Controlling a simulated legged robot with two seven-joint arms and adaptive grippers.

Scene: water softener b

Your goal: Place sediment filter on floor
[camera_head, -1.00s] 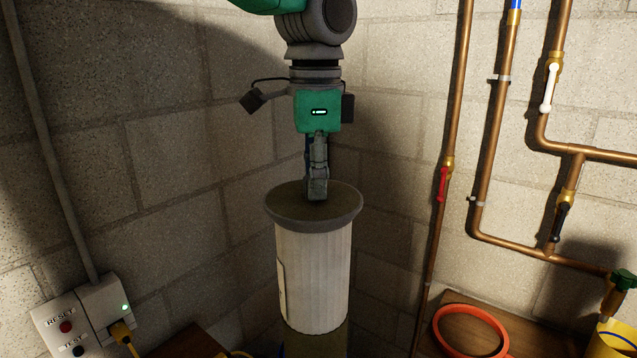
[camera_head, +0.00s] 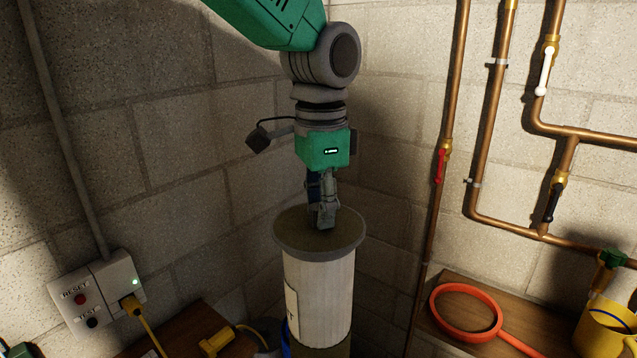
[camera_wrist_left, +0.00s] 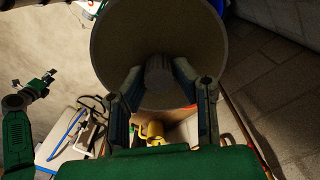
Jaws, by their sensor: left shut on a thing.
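The sediment filter (camera_head: 323,288) is a white pleated cylinder with a wide dark disc on top and a dark lower end. In the head view it hangs upright near the wall corner. My left gripper (camera_head: 323,222) comes from above and is shut on the top of the filter at the middle of the disc. In the left wrist view the disc (camera_wrist_left: 157,28) fills the upper middle, and the fingers (camera_wrist_left: 160,80) close on a round knob at its centre. The filter's lower end is cut off by the picture edge, so the floor under it is hidden.
A grey outlet box (camera_head: 97,298) with a yellow plug is on the left wall. A wooden surface (camera_head: 180,328) is at lower left. An orange ring-shaped wrench (camera_head: 466,312) lies on a wooden shelf at right. Copper pipes (camera_head: 487,150) run up the right wall.

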